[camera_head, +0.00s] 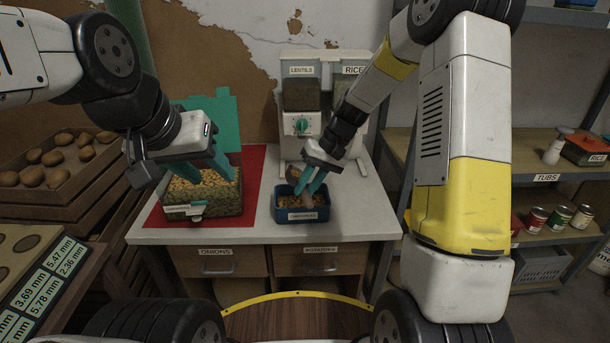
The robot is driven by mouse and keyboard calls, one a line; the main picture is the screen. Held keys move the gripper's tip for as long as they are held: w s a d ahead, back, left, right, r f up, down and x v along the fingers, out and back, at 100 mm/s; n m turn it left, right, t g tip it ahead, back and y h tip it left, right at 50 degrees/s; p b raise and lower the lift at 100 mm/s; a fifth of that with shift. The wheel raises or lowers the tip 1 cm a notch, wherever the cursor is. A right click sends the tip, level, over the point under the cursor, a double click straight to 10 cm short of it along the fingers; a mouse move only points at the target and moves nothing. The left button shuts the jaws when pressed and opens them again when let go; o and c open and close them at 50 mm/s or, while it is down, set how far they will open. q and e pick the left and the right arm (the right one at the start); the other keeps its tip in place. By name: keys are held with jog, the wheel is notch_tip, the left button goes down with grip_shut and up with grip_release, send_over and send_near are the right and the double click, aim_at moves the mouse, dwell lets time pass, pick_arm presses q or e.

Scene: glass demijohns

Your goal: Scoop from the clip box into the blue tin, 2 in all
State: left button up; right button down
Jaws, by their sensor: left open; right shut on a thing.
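The clip box (190,211) stands on a red mat at the left of the table, with its green lid (213,112) raised. It holds yellowish pieces. The blue tin (302,215) stands to its right, with brownish-yellow pieces inside. My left gripper (208,174) is open, its teal fingers over or at the clip box opening; I cannot tell if they touch it. My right gripper (310,189) is shut on a brownish scoop (308,201), low over the blue tin. The scoop is mostly hidden by the fingers, so its load cannot be told.
A dispenser labelled LENTILS (301,92) and RICE stands behind the blue tin. The red mat (256,165) lies under the clip box. Crates of potatoes (60,160) stand at left, shelves with cans (559,217) at right. The table's front right corner (370,222) is clear.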

jog(key=y, duration=0.3)
jog(key=g+y, duration=0.1)
jog(key=y, duration=0.1)
jog(key=shift+f+y, duration=0.3)
jog(key=y, duration=0.4)
jog(key=shift+f+g, duration=0.1)
jog(key=shift+g, duration=0.3)
dwell(0.9)
jog(key=h, duration=0.2)
jog(key=r+t+h, duration=0.1)
jog(key=h, duration=0.2)
jog(key=shift+a, duration=0.2)
jog(key=h, duration=0.3)
jog(key=shift+t+h, duration=0.3)
jog(key=shift+h, duration=0.1)
jog(key=h, duration=0.3)
jog(key=shift+r+t+h, duration=0.1)
jog(key=shift+t+h, duration=0.2)
jog(key=shift+d+r+t+h, duration=0.1)
jog(key=shift+r+t+h, duration=0.2)
jog(key=shift+r+h, duration=0.7)
jog(key=shift+d+r+h, duration=0.1)
jog(key=shift+r+h, duration=0.15)
jog(key=shift+h, duration=0.4)
jog(key=shift+d+r+h, duration=0.1)
jog(key=shift+r+h, duration=0.1)
jog(key=shift+h, duration=0.45)
